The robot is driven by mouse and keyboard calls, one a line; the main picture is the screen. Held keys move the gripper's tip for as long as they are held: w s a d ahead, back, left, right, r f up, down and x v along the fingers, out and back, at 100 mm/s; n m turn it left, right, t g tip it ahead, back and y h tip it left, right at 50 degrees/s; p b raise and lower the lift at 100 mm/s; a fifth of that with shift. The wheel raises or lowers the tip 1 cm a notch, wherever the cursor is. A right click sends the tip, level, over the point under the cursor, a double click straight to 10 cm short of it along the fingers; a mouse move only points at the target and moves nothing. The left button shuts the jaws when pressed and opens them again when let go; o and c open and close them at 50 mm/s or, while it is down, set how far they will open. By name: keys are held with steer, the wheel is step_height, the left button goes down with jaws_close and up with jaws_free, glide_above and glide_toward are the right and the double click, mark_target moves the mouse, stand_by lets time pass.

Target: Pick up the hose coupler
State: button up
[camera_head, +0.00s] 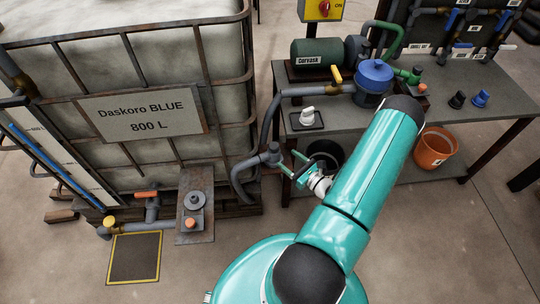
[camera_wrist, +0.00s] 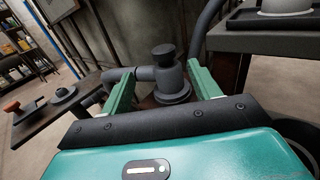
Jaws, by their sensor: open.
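The hose coupler (camera_head: 271,155) is a dark grey fitting with a round knob on top, at the end of a grey hose beside the caged tank. In the wrist view the coupler (camera_wrist: 166,78) stands upright, with a pipe or hose running off its left side. My gripper (camera_head: 291,163) is open, just right of the coupler. In the wrist view its two green fingers (camera_wrist: 159,84) show on either side of the coupler, with no contact visible. I cannot tell how far the coupler sits between the fingertips. The coupler's lower part is partly hidden.
The tank (camera_head: 240,90) stands left and the workbench (camera_head: 505,93) right. A white-knobbed fitting sits on a black tray (camera_head: 306,125) at the bench's near edge. A similar grey fitting (camera_head: 195,199) sits on a rusty plate. An orange bucket (camera_head: 434,150) stands under the bench.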

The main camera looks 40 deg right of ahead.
mark_target(278, 149)
steer(key=w, duration=0.9)
steer(key=shift+w+f, duration=0.1)
steer(key=c, duration=1.1)
